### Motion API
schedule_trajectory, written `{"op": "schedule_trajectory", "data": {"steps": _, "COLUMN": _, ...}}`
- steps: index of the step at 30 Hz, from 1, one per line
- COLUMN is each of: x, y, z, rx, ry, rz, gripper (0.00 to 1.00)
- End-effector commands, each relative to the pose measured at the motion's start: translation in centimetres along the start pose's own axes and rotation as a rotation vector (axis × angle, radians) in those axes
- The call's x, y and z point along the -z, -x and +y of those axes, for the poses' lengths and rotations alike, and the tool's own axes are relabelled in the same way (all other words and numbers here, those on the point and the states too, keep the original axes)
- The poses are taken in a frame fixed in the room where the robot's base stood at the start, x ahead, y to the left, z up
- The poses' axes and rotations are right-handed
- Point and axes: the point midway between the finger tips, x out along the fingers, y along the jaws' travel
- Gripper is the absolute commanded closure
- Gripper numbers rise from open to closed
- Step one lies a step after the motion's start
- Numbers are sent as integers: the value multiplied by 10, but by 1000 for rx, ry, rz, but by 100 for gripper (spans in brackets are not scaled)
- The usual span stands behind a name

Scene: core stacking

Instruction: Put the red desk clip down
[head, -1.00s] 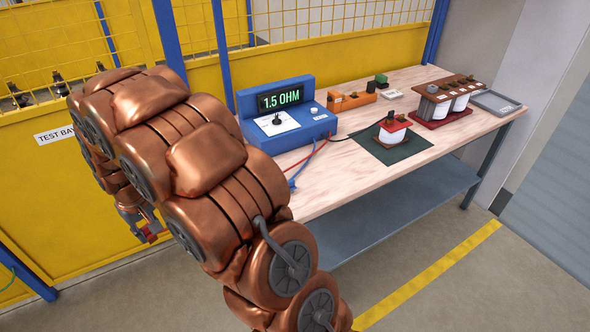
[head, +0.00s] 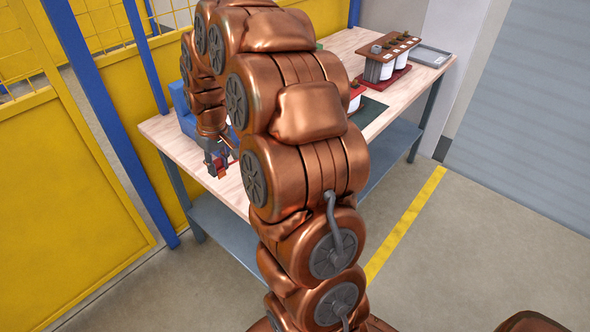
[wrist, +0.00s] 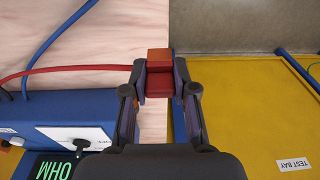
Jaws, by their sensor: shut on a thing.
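My gripper (head: 218,165) is at the left end of the wooden bench (head: 160,128), in front of the blue meter (head: 181,98). In the wrist view my gripper (wrist: 160,78) is shut on the red desk clip (wrist: 159,86), with its orange-brown end (wrist: 159,56) sticking out past the fingertips. The clip appears over the bench top close to its edge. I cannot tell whether it touches the wood. In the head view only a small red bit of the clip (head: 222,171) shows between the fingers.
The blue meter (wrist: 60,112) with red (wrist: 75,70) and blue cables (wrist: 52,45) lies left of the clip in the wrist view. A yellow panel (wrist: 245,95) is to the right. My arm hides much of the bench; a rack of coils (head: 388,60) and grey tray (head: 430,55) stand far right.

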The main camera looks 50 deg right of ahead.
Motion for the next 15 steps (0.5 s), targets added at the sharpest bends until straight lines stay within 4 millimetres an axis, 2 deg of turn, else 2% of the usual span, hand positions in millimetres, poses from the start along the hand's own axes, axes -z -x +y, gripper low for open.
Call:
{"op": "schedule_trajectory", "data": {"steps": 1, "x": -13, "y": -4, "z": 22, "rx": 2, "ry": -12, "rz": 5, "gripper": 100}}
{"op": "schedule_trajectory", "data": {"steps": 6, "x": -59, "y": 2, "z": 78, "rx": 1, "ry": -13, "rz": 6, "gripper": 100}}
{"op": "schedule_trajectory", "data": {"steps": 11, "x": -106, "y": 4, "z": 122, "rx": 0, "ry": -13, "rz": 9, "gripper": 100}}
{"op": "schedule_trajectory", "data": {"steps": 15, "x": -152, "y": 7, "z": 152, "rx": -3, "ry": -12, "rz": 12, "gripper": 100}}
